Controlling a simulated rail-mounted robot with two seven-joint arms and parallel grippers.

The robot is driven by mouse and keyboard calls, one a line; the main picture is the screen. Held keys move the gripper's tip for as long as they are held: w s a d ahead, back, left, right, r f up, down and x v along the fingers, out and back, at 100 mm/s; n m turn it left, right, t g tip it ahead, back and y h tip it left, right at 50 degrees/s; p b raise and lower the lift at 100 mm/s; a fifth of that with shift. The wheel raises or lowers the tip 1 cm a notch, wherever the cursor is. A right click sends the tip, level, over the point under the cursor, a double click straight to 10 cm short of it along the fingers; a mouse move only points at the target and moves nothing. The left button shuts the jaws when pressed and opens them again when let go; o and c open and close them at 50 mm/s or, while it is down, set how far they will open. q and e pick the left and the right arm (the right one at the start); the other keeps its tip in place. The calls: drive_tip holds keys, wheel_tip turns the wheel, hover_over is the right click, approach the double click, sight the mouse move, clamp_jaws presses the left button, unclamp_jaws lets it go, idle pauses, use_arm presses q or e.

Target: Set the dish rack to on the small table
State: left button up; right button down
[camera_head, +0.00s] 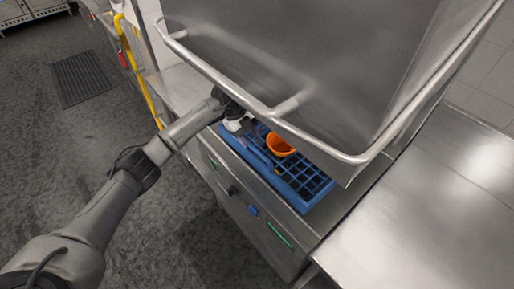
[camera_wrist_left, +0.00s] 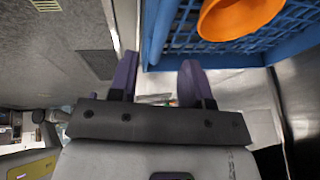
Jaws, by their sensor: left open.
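The blue dish rack (camera_head: 309,192) sits in the steel dishwasher under its raised hood. An orange bowl (camera_head: 279,144) stands in it. In the left wrist view the rack's blue rim (camera_wrist_left: 154,35) and the orange bowl (camera_wrist_left: 238,16) show at the top. My left gripper (camera_head: 243,137) is at the rack's left end, partly hidden by the hood's handle bar. In the left wrist view its two fingers (camera_wrist_left: 158,62) are apart, close to the rack's rim, with no object clearly held between them. My right gripper is not in view. I cannot tell which surface is the small table.
The raised steel hood (camera_head: 310,50) and its handle bar (camera_head: 225,82) hang over the rack and my left arm. A bare steel counter (camera_head: 430,205) lies at the right. A dark floor mat (camera_head: 83,78) lies at the upper left, with open floor around it.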

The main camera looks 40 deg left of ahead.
sight(256, 149)
use_arm(q)
drive_tip(key=shift+x, duration=2.6)
drive_tip(key=shift+c, duration=0.3)
clamp_jaws()
